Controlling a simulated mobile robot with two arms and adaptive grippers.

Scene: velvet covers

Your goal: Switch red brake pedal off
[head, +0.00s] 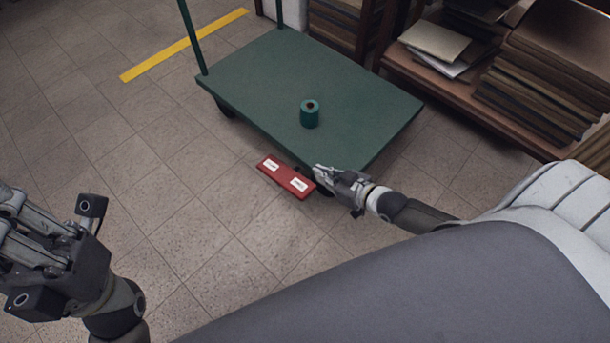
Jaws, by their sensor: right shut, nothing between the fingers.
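The red brake pedal (284,178) is a flat red bar with two white labels, low at the near edge of a green platform cart (255,85). My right gripper (319,173) is shut and empty at the pedal's right end, close to its right label; I cannot tell whether it touches the pedal. My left gripper (20,225) is at the lower left, well away from the pedal and partly cut off by the picture edge; its fingertips do not show clearly.
A teal roll (310,117) stands on the cart's deck. A green handle post (192,38) rises at the cart's left corner. Shelves with stacked brown folders (545,85) stand at the right. A yellow floor stripe (185,45) lies behind left. The tiled floor at left is clear.

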